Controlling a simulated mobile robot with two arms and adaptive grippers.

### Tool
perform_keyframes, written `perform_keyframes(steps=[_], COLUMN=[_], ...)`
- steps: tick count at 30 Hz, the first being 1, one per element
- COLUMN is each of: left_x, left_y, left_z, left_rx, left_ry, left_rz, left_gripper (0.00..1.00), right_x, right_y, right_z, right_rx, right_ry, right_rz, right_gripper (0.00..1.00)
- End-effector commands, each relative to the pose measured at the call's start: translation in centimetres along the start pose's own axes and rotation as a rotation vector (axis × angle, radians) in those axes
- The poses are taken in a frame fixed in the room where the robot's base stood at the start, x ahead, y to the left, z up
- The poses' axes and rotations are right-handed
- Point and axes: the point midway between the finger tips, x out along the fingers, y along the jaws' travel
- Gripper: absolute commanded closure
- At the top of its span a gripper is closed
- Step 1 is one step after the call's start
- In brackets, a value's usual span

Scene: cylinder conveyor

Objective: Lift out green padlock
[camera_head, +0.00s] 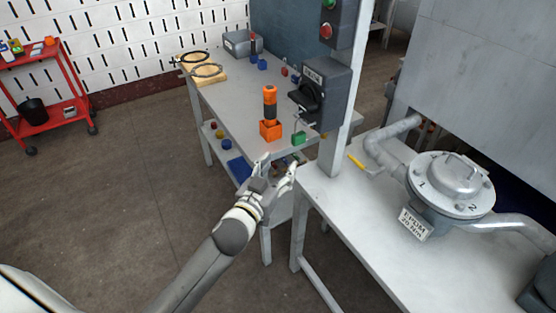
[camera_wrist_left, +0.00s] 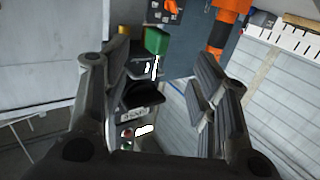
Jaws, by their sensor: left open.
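The green padlock (camera_head: 299,138) shows below the black rotary switch (camera_head: 306,96) on the grey switch box, just beyond my left gripper in the head view. A light metal loop shows between the switch and the padlock; I cannot tell exactly how they join. In the left wrist view the green padlock (camera_wrist_left: 156,41) appears between the two fingers, toward the far end, with a pale shackle below it in the picture. My left gripper (camera_head: 279,164) is open and empty, its fingers apart and pointing toward the padlock. My right gripper is not in view.
A grey post (camera_head: 338,150) rises right of the padlock. A round-lidded vessel (camera_head: 452,185) with pipes stands on the right-hand table.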

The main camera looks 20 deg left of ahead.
Motion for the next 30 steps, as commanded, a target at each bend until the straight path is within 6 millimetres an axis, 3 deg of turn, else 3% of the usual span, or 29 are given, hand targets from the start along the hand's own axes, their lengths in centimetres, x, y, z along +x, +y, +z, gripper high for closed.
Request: perform_keyframes(steps=[3, 6, 21, 30], left_x=[-0.2, 0.2, 7.5, 10.2], left_y=[0.1, 0.2, 0.2, 0.3], left_z=[-2.5, -3.2, -3.7, -3.6], left_rx=[-0.007, -0.009, -0.009, -0.010], left_ry=[0.047, 0.059, 0.058, 0.057], left_rz=[0.004, 0.004, 0.004, 0.005], left_gripper=[0.46, 0.46, 0.46, 0.46], right_x=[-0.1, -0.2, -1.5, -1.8], right_y=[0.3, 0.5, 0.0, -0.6], right_z=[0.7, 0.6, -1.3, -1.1], right_rx=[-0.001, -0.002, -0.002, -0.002], right_ry=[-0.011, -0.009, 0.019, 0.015], right_rz=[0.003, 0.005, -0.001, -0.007], right_gripper=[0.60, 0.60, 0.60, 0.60])
